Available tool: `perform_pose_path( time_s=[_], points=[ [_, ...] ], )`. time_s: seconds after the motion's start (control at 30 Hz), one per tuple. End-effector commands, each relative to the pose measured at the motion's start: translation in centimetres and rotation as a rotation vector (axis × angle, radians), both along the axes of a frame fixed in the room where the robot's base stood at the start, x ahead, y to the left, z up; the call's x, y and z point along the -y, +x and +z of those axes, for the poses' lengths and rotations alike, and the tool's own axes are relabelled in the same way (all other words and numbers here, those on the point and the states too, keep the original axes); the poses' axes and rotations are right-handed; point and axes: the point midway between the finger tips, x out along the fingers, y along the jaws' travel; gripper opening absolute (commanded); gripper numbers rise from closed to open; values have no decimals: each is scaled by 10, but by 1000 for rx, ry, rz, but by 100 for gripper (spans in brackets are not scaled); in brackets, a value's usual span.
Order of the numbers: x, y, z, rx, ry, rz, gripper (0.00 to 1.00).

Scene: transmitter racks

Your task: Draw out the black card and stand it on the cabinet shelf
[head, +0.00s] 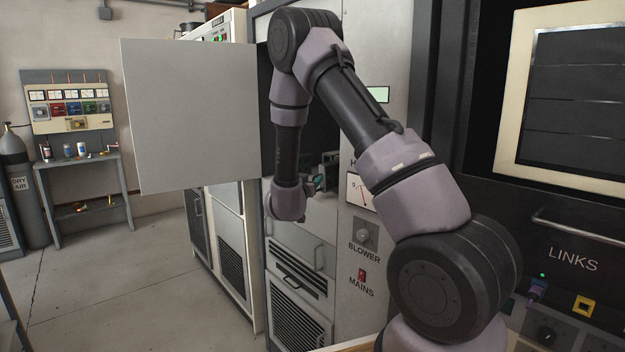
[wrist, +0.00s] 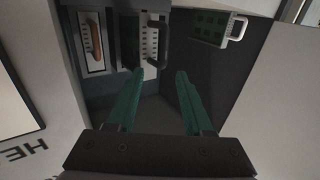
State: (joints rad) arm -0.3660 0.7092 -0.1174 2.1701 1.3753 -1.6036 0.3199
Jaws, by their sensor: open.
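My gripper (wrist: 160,74) is open in the wrist view, its two green fingers apart and empty, reaching into the open cabinet. Beyond the fingertips is a card with a pale, marked front edge (wrist: 148,42) and a black handle (wrist: 158,45). In the head view my gripper (head: 319,182) is mostly hidden behind my wrist at the cabinet opening. The shelf cannot be made out clearly.
A pale unit with an orange-brown handle (wrist: 96,40) is left of the cards. The cabinet door (head: 190,115) stands wide open at left. The floor (head: 165,270) at left is clear.

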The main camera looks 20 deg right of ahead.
Motion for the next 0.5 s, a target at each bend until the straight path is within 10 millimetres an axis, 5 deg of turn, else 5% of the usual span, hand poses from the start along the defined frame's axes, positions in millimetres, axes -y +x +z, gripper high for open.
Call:
perform_pose_path(
  time_s=[0.5],
  points=[
    [-55, -79, 0, 0, -1, 3, 51]
  ],
)
